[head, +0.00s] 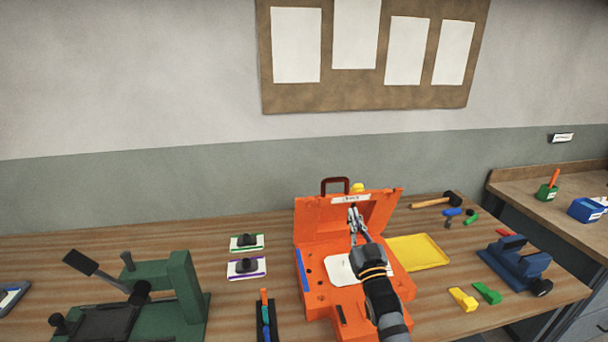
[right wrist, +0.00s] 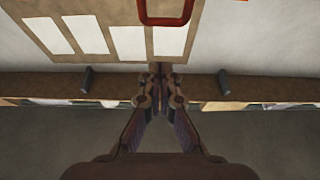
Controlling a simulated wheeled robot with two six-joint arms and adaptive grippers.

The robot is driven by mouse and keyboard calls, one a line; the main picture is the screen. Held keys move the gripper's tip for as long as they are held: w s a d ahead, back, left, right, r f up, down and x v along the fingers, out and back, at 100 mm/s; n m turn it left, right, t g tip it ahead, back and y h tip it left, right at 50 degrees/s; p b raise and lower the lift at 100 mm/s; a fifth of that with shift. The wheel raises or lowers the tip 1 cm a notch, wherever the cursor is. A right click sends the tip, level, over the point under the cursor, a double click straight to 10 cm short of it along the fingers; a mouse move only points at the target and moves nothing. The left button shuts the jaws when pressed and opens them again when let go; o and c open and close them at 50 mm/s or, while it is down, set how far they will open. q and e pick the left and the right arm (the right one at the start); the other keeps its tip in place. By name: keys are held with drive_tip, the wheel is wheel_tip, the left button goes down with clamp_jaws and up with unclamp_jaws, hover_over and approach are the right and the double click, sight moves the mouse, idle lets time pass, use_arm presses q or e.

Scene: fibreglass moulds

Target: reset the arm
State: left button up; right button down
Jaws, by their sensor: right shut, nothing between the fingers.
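My right arm comes in from the lower right in the head view, and its gripper (head: 354,216) is in front of the raised lid of an open orange case (head: 312,222). The gripper is shut and empty. In the right wrist view, its fingers (right wrist: 160,78) meet at the tips with nothing between them. A red loop handle (right wrist: 165,12) shows at the top of that view. The arm hides part of the case and the white sheet (head: 341,270) in it. My left gripper is not in view.
A green press-like tool (head: 185,285) stands at the left. A yellow tray (head: 418,252) lies right of the case, with a blue tool (head: 515,262) farther right. A hammer (head: 437,201) lies behind. Bare wood shows left of the case.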

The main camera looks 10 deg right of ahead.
drive_tip(key=s+d+f+g+h, duration=0.1)
drive_tip(key=s+f+g, duration=0.45)
drive_tip(key=f, duration=0.35)
drive_tip(key=s+d+f+g, duration=0.1)
drive_tip(key=s+f+g, duration=0.45)
drive_tip(key=f, duration=0.25)
drive_tip(key=s+f+g, duration=0.4)
drive_tip(key=s, duration=0.7)
drive_tip(key=s+f+g, duration=0.4)
drive_tip(key=s, duration=0.7)
wheel_tip(320, 180, down, 26)
drive_tip(key=s+d+r+g, duration=0.1)
drive_tip(key=s+d, duration=0.1)
drive_tip(key=s+d+f+g, duration=0.1)
drive_tip(key=s+f, duration=1.6)
drive_tip(key=s, duration=0.1)
drive_tip(key=shift+s+d+f+h, duration=0.15)
drive_tip(key=shift+s+d+h, duration=0.05)
drive_tip(key=shift+s+h, duration=0.1)
